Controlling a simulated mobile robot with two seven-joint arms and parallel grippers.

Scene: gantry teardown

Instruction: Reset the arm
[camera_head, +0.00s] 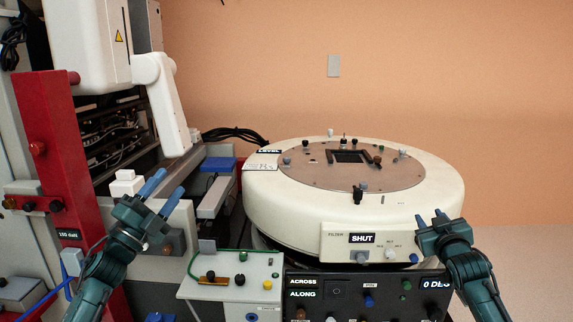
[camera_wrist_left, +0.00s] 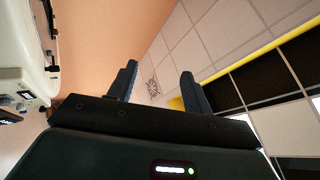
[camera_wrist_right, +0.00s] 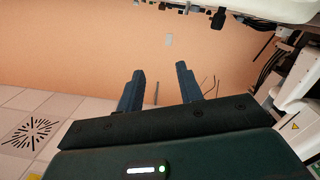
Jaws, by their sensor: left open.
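A white jointed arm (camera_head: 163,100) hangs from the white machine head (camera_head: 88,40) at the upper left. A large round cream drum (camera_head: 290,205) with a brown top plate stands right of centre, its front label reading SHUT. My left gripper (camera_head: 161,190) is open and empty, below the white arm and left of the drum. Its parted fingers also show in the left wrist view (camera_wrist_left: 158,85). My right gripper (camera_head: 430,219) is open and empty at the drum's front right. Its parted fingers show in the right wrist view (camera_wrist_right: 160,85). I cannot tell whether it touches the drum.
A red upright post (camera_head: 50,150) with a 150 daN label stands at the far left. A pale control box (camera_head: 205,290) and a black panel (camera_head: 330,305) marked ACROSS and ALONG sit in front of the drum. A blue cable runs at lower left.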

